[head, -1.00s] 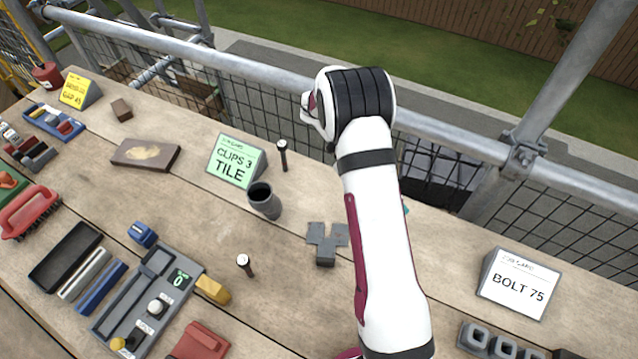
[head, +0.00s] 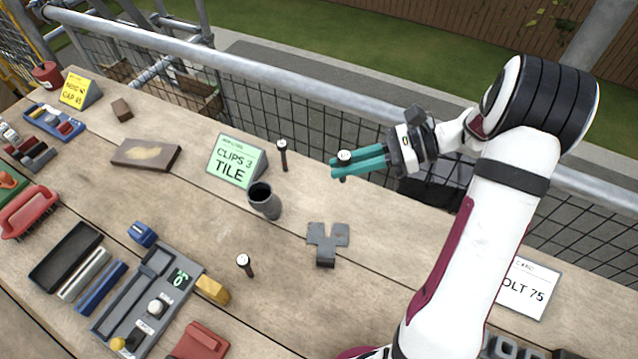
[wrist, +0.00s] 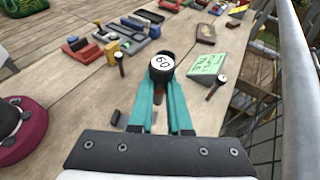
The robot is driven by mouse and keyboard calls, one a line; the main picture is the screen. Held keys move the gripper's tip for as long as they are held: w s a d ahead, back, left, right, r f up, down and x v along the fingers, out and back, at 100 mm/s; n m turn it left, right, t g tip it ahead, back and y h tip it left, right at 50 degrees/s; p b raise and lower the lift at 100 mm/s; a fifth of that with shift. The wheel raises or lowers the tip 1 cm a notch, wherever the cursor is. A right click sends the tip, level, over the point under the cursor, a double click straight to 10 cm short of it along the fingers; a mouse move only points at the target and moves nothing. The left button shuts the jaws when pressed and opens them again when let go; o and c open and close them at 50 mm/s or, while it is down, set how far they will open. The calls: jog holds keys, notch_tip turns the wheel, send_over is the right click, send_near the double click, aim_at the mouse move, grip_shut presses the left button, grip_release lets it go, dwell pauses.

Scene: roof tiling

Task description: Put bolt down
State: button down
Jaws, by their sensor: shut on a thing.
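My gripper (head: 358,167) has teal fingers shut on a bolt (head: 344,157) with a pale round head and dark shank. It is held near the bench's back edge, right of the green tile-clips card. In the wrist view the held bolt's head (wrist: 162,67) reads "60" or "09", upside down or not I cannot tell. A second bolt (head: 282,155) stands upright beside the green card (head: 237,161). A third bolt (head: 245,265) stands on the bench in front. The white "BOLT 75" card (head: 530,288) is partly hidden by my arm.
A dark grey cup (head: 264,201) and a grey metal bracket (head: 327,243) stand on the bench near the gripper. A scale-like tray (head: 150,305) lies at front left. A rail and mesh run along the back. Bare wood lies between bracket and back edge.

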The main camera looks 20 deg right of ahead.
jog(key=w+d+r+m+t+h, duration=0.5)
jog(key=d+m+t, duration=0.3)
notch_tip(320, 180, down, 10)
jog(key=f, duration=0.1)
jog(key=shift+g, duration=0.3)
jog(key=w+a+f, duration=0.2)
jog(key=a, duration=0.1)
jog(key=w+a+f, duration=0.4)
jog(key=a+f, duration=0.1)
jog(key=shift+w+a, duration=0.35)
jog(key=shift+w+a+f, duration=0.1)
jog(key=shift+f, duration=1)
jog(key=shift+w+a+f, duration=0.1)
jog(key=shift+f, duration=0.95)
jog(key=c, duration=0.9)
grip_release()
jog(key=shift+o, duration=0.2)
